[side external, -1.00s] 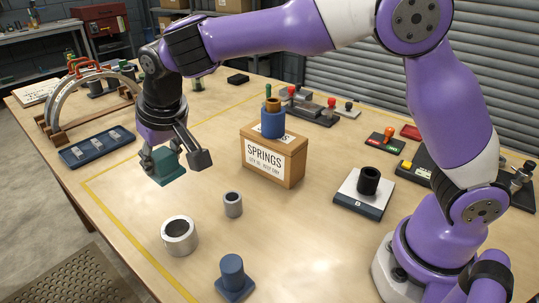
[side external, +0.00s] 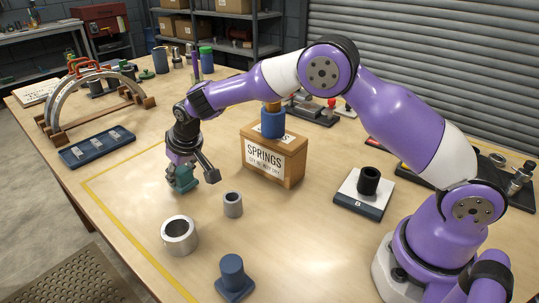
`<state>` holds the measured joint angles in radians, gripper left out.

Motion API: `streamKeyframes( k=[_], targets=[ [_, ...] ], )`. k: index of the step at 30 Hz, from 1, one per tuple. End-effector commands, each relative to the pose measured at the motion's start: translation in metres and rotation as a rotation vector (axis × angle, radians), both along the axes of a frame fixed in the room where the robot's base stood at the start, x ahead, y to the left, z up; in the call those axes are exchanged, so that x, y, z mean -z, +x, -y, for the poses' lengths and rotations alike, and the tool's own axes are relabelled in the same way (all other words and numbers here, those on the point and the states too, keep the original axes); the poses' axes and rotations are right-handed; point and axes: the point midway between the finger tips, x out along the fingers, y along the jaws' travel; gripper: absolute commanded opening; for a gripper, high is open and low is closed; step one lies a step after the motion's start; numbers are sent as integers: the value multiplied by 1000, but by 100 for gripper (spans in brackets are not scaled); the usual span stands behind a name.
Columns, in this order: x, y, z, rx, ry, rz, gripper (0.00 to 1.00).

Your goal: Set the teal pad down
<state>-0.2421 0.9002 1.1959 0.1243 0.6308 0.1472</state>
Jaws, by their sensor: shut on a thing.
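The teal pad (side external: 182,180) is a small dark teal block between the fingers of my gripper (side external: 190,178), at the left of the work area. The fingers are shut on it and partly hide it. My gripper points down. The pad is low over the bare wood, inside the yellow line, left of the SPRINGS box. I cannot tell whether its underside touches the table.
The SPRINGS box (side external: 273,158) carries a blue part (side external: 272,124). A grey ring (side external: 179,235), a small grey sleeve (side external: 233,204) and a blue stepped part (side external: 233,277) stand in front. A black cylinder (side external: 369,180) sits on plate B (side external: 358,204). A blue tray (side external: 97,148) lies left.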

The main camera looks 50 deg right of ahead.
Motion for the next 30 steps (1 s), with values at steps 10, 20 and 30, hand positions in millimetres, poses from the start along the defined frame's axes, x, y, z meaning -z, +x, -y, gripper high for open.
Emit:
streamKeyframes(
  k=[10,20,30],
  targets=[
    [8,0,0,1,0,1,0],
    [10,0,0,1,0,1,77],
    [1,-2,0,1,0,3,77]
  ],
)
